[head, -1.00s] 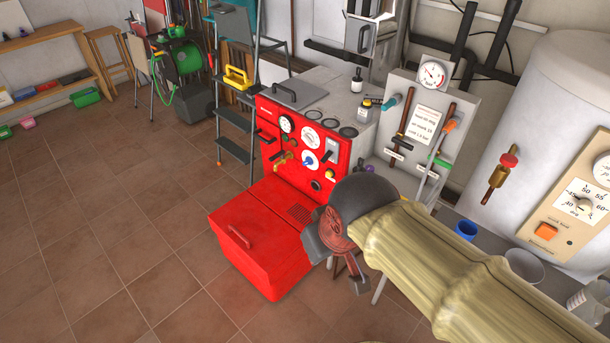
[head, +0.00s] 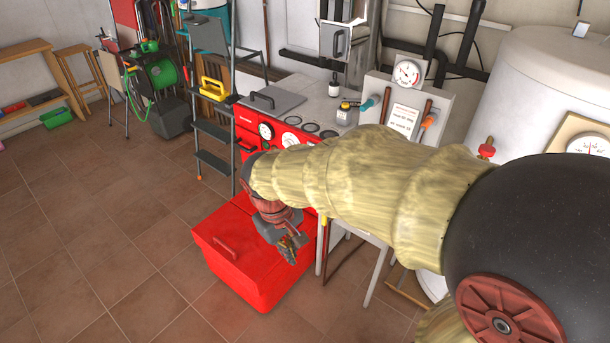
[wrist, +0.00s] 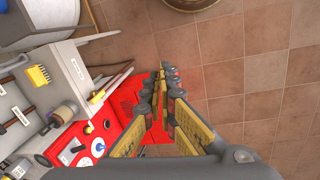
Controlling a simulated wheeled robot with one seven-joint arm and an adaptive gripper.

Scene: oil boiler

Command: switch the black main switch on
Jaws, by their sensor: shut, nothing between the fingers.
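The red boiler (head: 250,128) stands at the back middle of the head view, with round gauges on its front panel. My arm covers the right part of that panel, so I cannot make out the black main switch there. In the wrist view the panel (wrist: 88,140) shows at the lower left, with a blue knob (wrist: 89,128) and a small dark part that I cannot name for sure. My gripper (head: 291,252) hangs above the red burner cover in front of the boiler. In the wrist view its fingers (wrist: 163,72) meet at the tips, empty and apart from the panel.
The red burner cover (head: 225,260) juts out low over the tiled floor. A grey board with a gauge (head: 408,72) and levers stands right of the boiler, then a white tank (head: 530,75). A stepladder (head: 212,130) stands left. The floor at front left is clear.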

